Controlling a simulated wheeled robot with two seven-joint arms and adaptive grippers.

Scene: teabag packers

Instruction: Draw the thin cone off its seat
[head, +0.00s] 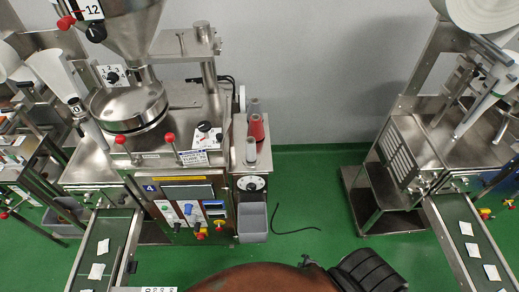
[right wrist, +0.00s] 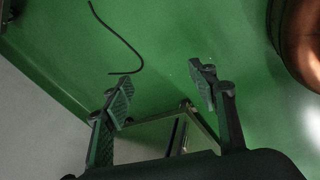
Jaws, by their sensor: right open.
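Several thread cones stand in a row on the narrow right-hand ledge of the tea-packing machine (head: 185,150) in the head view. A thin grey cone (head: 251,151) stands at the front of the row. A wider red cone (head: 257,128) is behind it, and another grey cone (head: 253,105) stands at the back. I cannot tell for certain which is the thin cone of the task. My right gripper (right wrist: 160,88) is open and empty in the right wrist view, over green floor and away from the cones. My left gripper is not in view.
A grey bin (head: 252,222) hangs on the machine front below the ledge. A black cable (head: 296,231) lies on the green floor (head: 315,185). A second machine (head: 425,145) stands at the right. Conveyors with teabags slope toward me on both sides. The floor between the machines is otherwise clear.

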